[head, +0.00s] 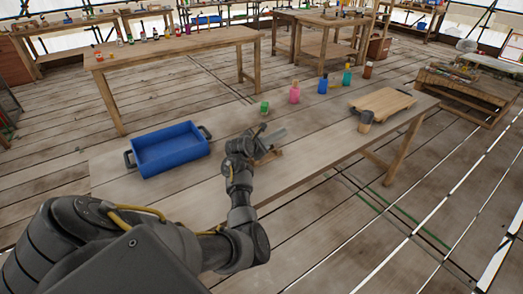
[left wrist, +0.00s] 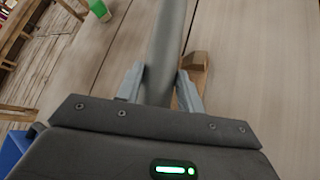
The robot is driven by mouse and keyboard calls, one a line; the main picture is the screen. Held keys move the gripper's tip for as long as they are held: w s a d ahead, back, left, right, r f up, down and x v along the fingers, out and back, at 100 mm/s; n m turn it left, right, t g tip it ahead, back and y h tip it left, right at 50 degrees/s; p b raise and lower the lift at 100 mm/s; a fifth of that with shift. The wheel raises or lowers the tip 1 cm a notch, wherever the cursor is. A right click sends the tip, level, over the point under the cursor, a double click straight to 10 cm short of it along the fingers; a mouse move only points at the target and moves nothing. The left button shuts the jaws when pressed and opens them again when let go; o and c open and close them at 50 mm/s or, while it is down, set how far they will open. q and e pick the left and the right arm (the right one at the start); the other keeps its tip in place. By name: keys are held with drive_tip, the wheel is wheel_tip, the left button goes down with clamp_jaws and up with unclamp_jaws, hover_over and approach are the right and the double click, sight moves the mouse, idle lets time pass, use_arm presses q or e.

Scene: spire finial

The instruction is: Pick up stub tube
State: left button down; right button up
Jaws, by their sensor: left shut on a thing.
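The stub tube (left wrist: 166,45) is a plain grey cylinder in the left wrist view. It lies between the two pale fingers of my left gripper (left wrist: 159,86), which is shut on it. Its near end is hidden behind the gripper body. In the head view my left gripper (head: 264,143) is low over the middle of the near table, and I cannot clearly tell the tube from the fingers there. My right gripper is not in view.
A small wooden piece (left wrist: 197,70) lies close beside the right finger.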

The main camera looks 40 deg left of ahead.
use_arm(q)
drive_tip(key=s+a+r+b, duration=0.2)
drive_tip(key=a+r+b, duration=0.1)
drive_tip(key=a+r, duration=0.7)
drive_tip(key=a, duration=0.4)
